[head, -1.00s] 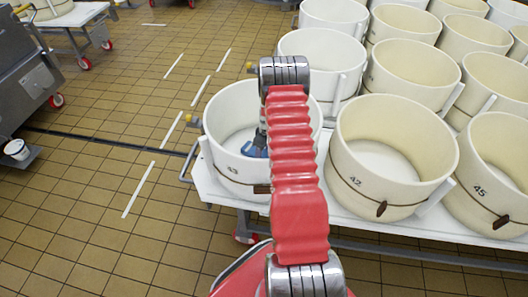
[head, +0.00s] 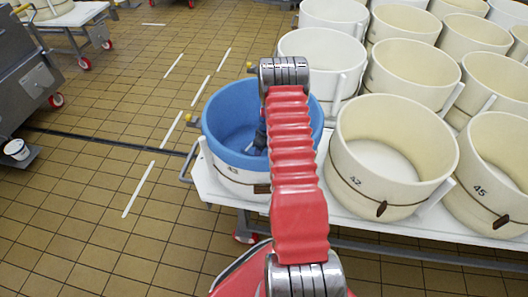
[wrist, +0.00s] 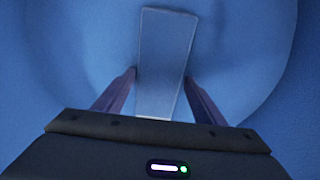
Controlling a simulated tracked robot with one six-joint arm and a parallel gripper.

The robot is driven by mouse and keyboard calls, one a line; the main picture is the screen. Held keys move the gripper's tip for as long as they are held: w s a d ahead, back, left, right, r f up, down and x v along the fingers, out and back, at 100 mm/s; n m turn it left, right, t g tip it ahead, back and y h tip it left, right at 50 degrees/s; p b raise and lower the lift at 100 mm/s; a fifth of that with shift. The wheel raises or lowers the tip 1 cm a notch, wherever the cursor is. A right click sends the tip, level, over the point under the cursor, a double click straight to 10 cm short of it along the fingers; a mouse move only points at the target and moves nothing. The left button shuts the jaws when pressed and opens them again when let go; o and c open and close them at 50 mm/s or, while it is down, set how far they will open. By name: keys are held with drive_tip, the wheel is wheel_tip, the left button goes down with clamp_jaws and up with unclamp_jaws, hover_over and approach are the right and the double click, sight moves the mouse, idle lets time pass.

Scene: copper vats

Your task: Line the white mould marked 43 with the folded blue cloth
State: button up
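The white mould marked 43 (head: 232,180) stands on the near left corner of the white table. The blue cloth (head: 225,122) is spread inside it, covering the inner wall and lapping over the rim in a band; the number shows just below. My gripper (head: 257,141) is down inside the lined mould, partly hidden by my arm. In the wrist view, my gripper's two fingers (wrist: 160,76) are apart, with blue cloth (wrist: 65,50) all around. A flat, paler blue-grey strip (wrist: 166,45) lies between and beyond the fingertips; I cannot tell what it is.
Mould 42 (head: 365,185) stands close on the right, with mould 45 (head: 478,190) beyond it. More empty moulds (head: 320,60) fill the table behind. The tiled floor (head: 95,190) on the left is open.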

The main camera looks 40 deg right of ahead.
drive_tip(key=shift+o, duration=1.3)
drive_tip(key=shift+r, duration=0.1)
wheel_tip(320, 180, up, 14)
drive_tip(key=s, duration=0.1)
drive_tip(key=shift+s+d+f, duration=0.2)
drive_tip(key=shift+s+d, duration=0.05)
